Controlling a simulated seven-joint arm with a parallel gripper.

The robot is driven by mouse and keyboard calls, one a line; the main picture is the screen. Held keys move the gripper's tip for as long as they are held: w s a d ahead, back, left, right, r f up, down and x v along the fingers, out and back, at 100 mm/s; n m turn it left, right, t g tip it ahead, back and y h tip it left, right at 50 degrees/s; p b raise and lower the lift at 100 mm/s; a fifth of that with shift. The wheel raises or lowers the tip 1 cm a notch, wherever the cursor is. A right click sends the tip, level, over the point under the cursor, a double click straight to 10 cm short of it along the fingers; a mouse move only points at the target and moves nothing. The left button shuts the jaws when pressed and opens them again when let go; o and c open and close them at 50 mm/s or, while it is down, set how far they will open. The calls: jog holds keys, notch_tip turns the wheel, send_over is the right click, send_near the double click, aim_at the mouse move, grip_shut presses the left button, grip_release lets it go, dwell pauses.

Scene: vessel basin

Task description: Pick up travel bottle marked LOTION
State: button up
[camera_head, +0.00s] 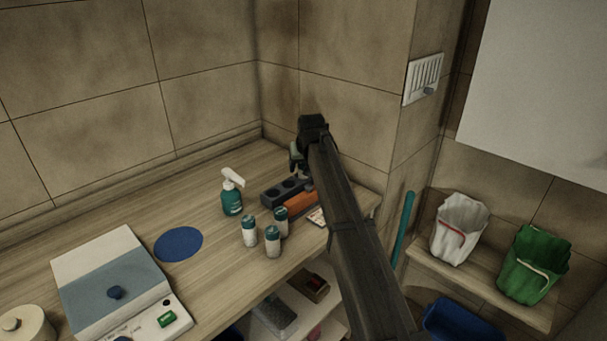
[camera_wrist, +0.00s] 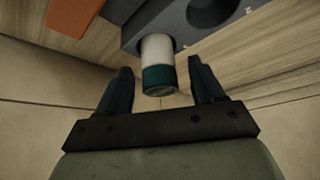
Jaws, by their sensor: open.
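A small bottle (camera_wrist: 158,62) with a white body and teal end stands in a hole at one end of the dark grey rack (camera_wrist: 130,30); no word on it is readable. My gripper (camera_wrist: 160,68) is open, with one finger on each side of this bottle and visible gaps between. In the head view my gripper (camera_head: 298,160) is over the far end of the rack (camera_head: 283,192) and my arm hides that bottle. Three similar bottles stand on the counter: one at left (camera_head: 250,232), one behind (camera_head: 281,221), one in front (camera_head: 273,243). Their labels are unreadable.
An orange block (camera_head: 299,204) lies along the rack's near side. A blue disc (camera_head: 179,244) and a box-shaped device (camera_head: 118,285) are at left. Tiled walls (camera_head: 340,110) stand close behind my gripper.

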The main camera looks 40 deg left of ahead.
jog(key=c, duration=1.1)
